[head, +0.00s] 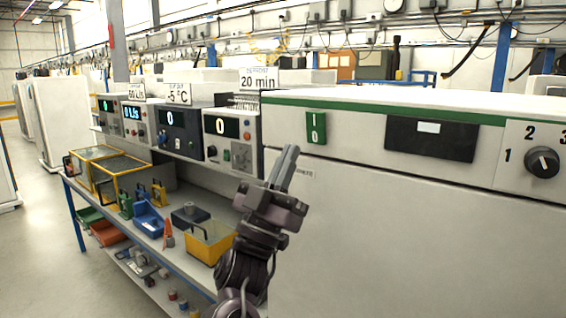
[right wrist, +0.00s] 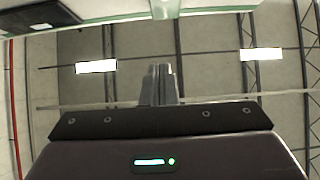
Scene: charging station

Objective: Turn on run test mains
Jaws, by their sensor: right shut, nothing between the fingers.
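A green rocker switch (head: 316,128) marked I and O sits on the green-striped front of a large white machine (head: 420,225) at the right. No label reading "run test mains" can be made out. My right gripper (head: 290,152) is shut and empty, its fingers pointing up just left of and below the switch. Whether they touch the machine cannot be told. In the right wrist view the shut fingers (right wrist: 160,82) point at a pale green part (right wrist: 165,8) at the top edge, probably the switch. My left gripper is not in view.
The machine also has a dark display (head: 431,138) and a rotary knob (head: 542,162) marked 1, 2, 3. To the left, a bench holds several instrument units with displays, a yellow-framed box (head: 107,172) and a yellow bin (head: 210,243). Open floor (head: 35,240) lies at far left.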

